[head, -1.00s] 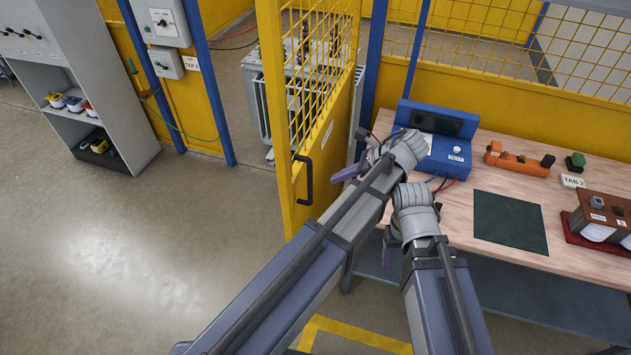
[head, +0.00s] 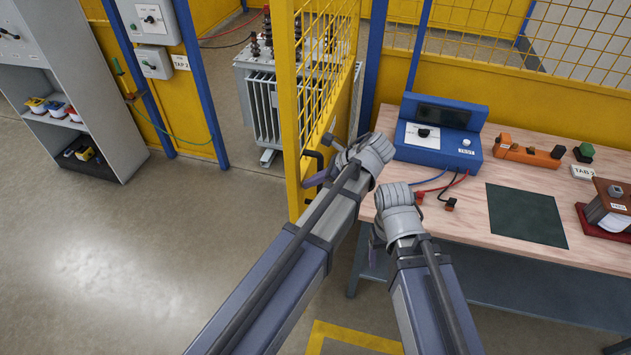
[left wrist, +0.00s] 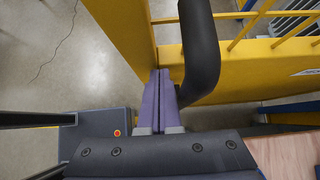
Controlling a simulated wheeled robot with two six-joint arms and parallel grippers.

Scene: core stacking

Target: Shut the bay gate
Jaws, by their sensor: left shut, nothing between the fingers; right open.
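The bay gate (head: 293,150), a yellow frame with mesh on top, stands open, swung out towards me beside the workbench. Its black handle (head: 312,160) is on the face towards the bench and shows large in the left wrist view (left wrist: 201,50). My left gripper (head: 310,181) is at the handle. In the left wrist view its purple fingers (left wrist: 161,80) are shut together and empty, close beside the handle's lower end; I cannot tell whether they touch it. My right gripper (head: 373,252) is open, low in front of the bench edge, with its fingers partly hidden by its wrist.
A workbench (head: 440,225) with a blue tester (head: 440,135) and leads stands right of the gate. A grey transformer (head: 262,95) stands inside the bay. A grey shelf (head: 110,140) is at left. The floor (head: 180,255) left of the gate is clear.

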